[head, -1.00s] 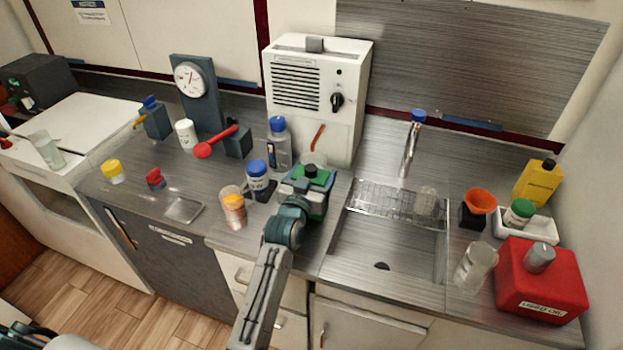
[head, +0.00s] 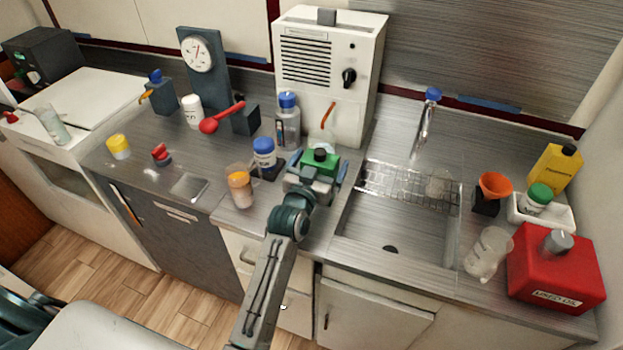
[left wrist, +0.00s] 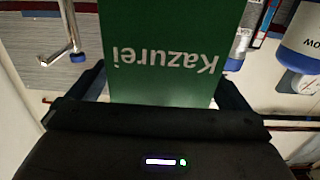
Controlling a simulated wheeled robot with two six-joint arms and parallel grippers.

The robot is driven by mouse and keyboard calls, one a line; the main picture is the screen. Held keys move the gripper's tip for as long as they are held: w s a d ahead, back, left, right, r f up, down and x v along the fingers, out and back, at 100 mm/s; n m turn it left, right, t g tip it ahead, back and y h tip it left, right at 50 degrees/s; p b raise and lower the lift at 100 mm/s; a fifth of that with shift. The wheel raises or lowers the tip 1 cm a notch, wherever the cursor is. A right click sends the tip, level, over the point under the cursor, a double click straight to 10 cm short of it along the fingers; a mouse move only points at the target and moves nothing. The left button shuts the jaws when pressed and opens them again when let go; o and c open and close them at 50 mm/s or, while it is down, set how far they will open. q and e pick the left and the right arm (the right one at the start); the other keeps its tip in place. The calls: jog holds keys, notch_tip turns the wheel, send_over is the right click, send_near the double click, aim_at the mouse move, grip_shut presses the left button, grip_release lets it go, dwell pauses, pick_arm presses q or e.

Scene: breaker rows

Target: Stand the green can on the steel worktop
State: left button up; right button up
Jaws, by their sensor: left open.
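The green can (head: 321,160) stands upright on the steel worktop (head: 262,208), left of the sink, in the head view. It has a dark cap on its green top. My left gripper (head: 316,174) is open, with one finger on each side of the can. In the left wrist view the can (left wrist: 170,50) fills the space between the fingers, its "Kazurei" lettering upside down. The can's base is hidden behind the gripper in the head view. My right gripper is not in view.
The sink (head: 405,225) is to the right, with a red used-oil container (head: 556,270) beyond.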

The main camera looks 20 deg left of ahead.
pick_arm(q)
jog(key=s+b, duration=0.2)
jog(key=s, duration=0.8)
jog(key=shift+s+a, duration=0.15)
jog(key=shift+s, duration=0.1)
dwell(0.3)
